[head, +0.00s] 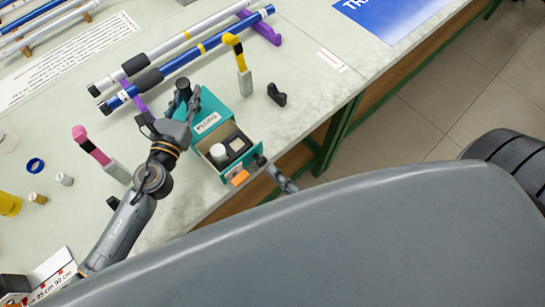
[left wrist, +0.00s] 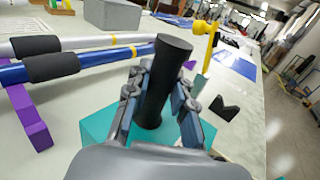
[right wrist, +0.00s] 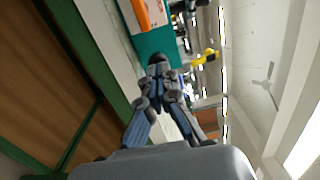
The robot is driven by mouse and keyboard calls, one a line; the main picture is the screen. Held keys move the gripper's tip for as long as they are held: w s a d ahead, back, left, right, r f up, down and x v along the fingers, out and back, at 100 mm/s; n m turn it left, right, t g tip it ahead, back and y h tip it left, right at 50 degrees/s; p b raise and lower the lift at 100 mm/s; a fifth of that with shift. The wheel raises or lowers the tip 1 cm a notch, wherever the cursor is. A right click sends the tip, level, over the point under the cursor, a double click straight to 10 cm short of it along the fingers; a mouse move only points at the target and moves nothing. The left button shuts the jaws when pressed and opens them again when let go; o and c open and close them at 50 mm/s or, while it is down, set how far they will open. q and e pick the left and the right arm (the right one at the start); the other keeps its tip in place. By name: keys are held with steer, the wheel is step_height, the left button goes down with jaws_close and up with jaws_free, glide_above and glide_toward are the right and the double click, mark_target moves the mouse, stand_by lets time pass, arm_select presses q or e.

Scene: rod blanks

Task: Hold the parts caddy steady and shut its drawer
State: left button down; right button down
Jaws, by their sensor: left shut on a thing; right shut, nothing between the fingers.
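The teal parts caddy (head: 232,112) stands near the table's front edge, with a label on its top. Its drawer (head: 250,153) is open towards the edge and holds a white cylinder (head: 218,153) and a dark block. An orange patch (head: 238,177) marks the drawer front. My left gripper (head: 185,98) is shut on the caddy's upright black handle (left wrist: 167,75), seen between its fingers in the left wrist view. My right gripper (head: 262,162) is shut and empty beside the drawer front. In the right wrist view its fingertips (right wrist: 159,66) are close to the teal front (right wrist: 155,42); contact is unclear.
Blue and silver rods (head: 190,58) lie behind the caddy on purple supports. A yellow-topped tool (head: 238,52) and a black notched block (head: 277,95) stand to the right. The tabletop right of the black block is mostly clear.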

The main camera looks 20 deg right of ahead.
mark_target(244, 146)
steer(key=shift+w+a, duration=0.2)
steer(key=shift+w, duration=0.3)
steer(key=x, duration=1.1)
arm_select(q)
steer(key=shift+d, duration=0.1)
steer(key=shift+s+d, duration=0.1)
steer(key=shift+s, duration=0.05)
arm_select(e)
steer(key=shift+s, duration=0.1)
arm_select(q)
steer(key=shift+f, duration=0.1)
arm_select(e)
steer(key=shift+s+d, duration=0.15)
steer(key=shift+s, duration=0.1)
arm_select(q)
steer(key=shift+a, duration=0.2)
arm_select(e)
steer(key=v, duration=1.3)
steer(key=shift+s, duration=0.25)
steer(key=shift+d, duration=0.1)
